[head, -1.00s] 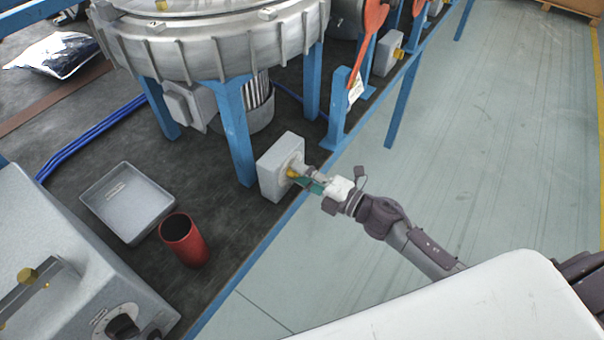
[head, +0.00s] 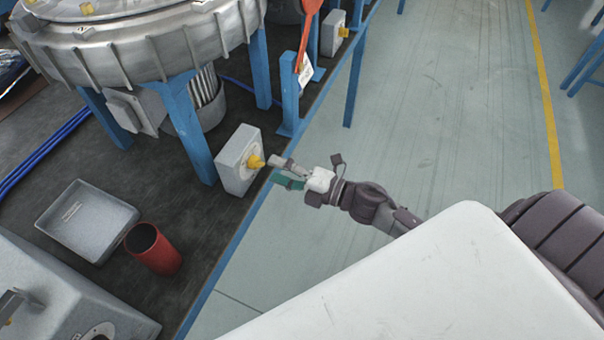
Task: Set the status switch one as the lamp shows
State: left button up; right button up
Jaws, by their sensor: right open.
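A grey switch box (head: 234,160) with a yellow knob (head: 256,162) on its face stands at the bench edge, beside a blue leg of the large round machine. My right gripper (head: 273,171) is open and empty. Its fingertips are just to the right of the knob, with a small gap between them in the picture. The knob's exact setting is too small to tell. A second grey box with a yellow knob (head: 343,32) stands further back along the bench. I cannot make out a lit lamp. My left gripper is out of view.
A red cup (head: 153,250) and a grey tray (head: 68,212) sit on the dark bench at left. A red-orange lever (head: 304,35) with a tag and blue posts (head: 290,105) stand behind the switch box. The floor at right is clear.

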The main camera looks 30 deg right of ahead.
jog(key=v, duration=0.7)
jog(key=shift+s+d, duration=0.25)
jog(key=shift+s, duration=0.05)
